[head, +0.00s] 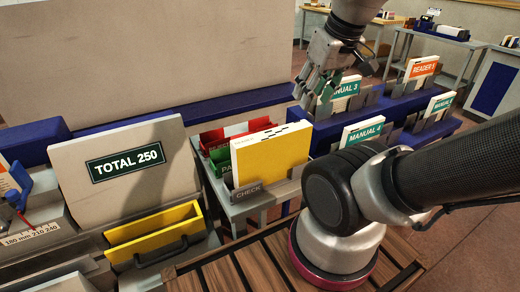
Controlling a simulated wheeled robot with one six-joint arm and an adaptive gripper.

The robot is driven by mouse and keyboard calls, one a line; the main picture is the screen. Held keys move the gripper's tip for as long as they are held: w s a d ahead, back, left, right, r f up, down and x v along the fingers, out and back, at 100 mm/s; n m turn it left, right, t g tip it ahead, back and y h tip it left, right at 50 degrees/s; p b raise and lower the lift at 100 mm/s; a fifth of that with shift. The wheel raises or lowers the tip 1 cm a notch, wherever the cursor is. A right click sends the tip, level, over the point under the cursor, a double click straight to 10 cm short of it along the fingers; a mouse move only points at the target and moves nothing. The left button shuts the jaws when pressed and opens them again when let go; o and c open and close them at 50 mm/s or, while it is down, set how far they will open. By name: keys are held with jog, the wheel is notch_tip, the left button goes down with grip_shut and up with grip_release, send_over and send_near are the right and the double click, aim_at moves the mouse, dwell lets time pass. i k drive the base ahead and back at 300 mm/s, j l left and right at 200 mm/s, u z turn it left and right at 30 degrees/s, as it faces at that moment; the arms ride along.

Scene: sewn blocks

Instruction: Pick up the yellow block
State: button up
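The yellow block (270,158) stands upright near the middle of the head view, with a yellow front face and white page-like edges with dark marks on top. It sits behind a grey holder labelled CHECK (247,193). My gripper (313,98) hangs above and to the right of the block, apart from it, with its fingers pointing down and spread. I see nothing held between the fingers.
Red and green folders (217,140) stand close behind and left of the block. White blocks labelled MANUAL 4 (361,132) and others stand in dark holders at right. A yellow drawer (155,236) and a TOTAL 250 panel (125,163) are at left.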

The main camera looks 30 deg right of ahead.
aim_at(271, 155)
jog(key=k+j+u, duration=0.1)
jog(key=u, duration=0.4)
jog(key=j+u, duration=0.25)
jog(key=u, duration=0.25)
jog(key=j+u, duration=0.2)
jog(key=u, duration=0.3)
jog(key=i+u, duration=0.35)
jog(key=u, duration=0.15)
